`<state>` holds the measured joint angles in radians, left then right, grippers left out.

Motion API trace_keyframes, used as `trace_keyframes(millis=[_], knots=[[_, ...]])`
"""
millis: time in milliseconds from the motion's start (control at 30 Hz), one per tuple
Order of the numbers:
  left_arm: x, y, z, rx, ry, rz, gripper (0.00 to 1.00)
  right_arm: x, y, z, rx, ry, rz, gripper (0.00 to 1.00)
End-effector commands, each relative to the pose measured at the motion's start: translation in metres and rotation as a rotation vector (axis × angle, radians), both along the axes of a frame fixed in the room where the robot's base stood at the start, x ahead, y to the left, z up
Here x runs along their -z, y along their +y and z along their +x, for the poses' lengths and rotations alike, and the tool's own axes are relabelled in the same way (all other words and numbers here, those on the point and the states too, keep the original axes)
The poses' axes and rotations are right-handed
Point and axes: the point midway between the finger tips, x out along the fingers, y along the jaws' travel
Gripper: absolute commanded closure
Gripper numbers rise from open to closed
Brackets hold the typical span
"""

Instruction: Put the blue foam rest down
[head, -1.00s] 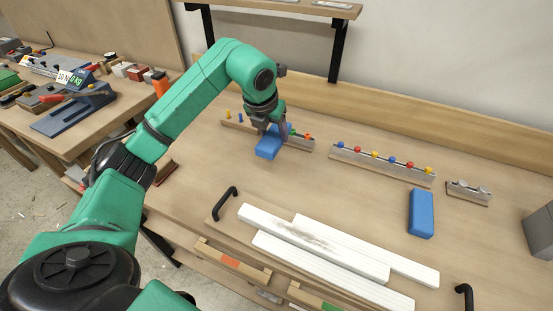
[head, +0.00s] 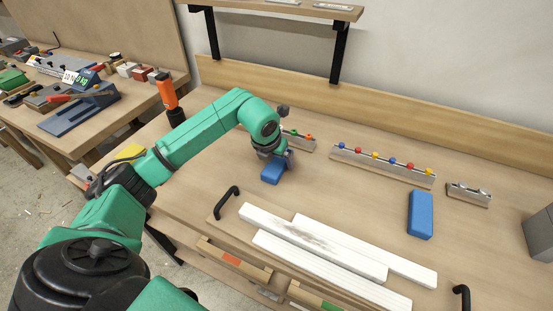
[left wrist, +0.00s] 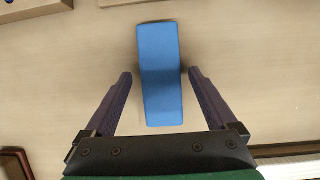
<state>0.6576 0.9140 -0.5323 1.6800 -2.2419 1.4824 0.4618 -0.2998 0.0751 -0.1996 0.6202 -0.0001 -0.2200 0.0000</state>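A blue foam rest (head: 271,173) lies on the workbench top behind the white boards, at the left of the bench. It also shows in the left wrist view (left wrist: 160,70), lying lengthwise between the fingers. My left gripper (head: 284,161) is low over the rest and partly hides its far end. In the left wrist view the two fingers (left wrist: 160,78) are spread, with a narrow gap on each side of the rest. A second blue foam rest (head: 420,214) lies farther right on the bench. My right gripper is out of view.
White boards (head: 320,245) lie near the front edge, close to a black handle (head: 227,203). A rail with coloured knobs (head: 383,166) and a small metal rack (head: 468,194) stand behind. A grey block (head: 541,232) sits far right. Bench between the rests is clear.

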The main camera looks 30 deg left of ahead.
Motion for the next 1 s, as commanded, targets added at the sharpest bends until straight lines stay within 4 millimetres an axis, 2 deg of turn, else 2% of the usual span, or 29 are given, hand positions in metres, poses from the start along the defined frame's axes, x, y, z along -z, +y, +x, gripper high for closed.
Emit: trace_keyframes(millis=[267, 367, 600, 700, 800, 1000], knots=[[-0.007, 0.0, -0.001, 0.0, -0.001, 0.0, 0.09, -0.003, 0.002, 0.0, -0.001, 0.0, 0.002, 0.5], [-0.022, 0.0, -0.007, 0.001, -0.005, 0.001, 0.09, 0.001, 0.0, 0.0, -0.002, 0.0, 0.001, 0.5], [-0.084, -0.001, -0.032, 0.001, -0.007, 0.002, 0.09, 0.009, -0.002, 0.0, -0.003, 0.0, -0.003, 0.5], [-0.102, -0.002, -0.04, 0.0, -0.004, 0.0, 0.09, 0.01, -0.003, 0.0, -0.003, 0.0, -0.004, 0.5], [-0.112, -0.003, -0.045, 0.001, -0.002, 0.0, 0.09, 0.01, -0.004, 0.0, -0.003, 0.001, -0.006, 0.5], [-0.114, -0.003, -0.046, 0.0, 0.001, 0.0, 0.09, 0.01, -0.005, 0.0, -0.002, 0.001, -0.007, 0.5]])
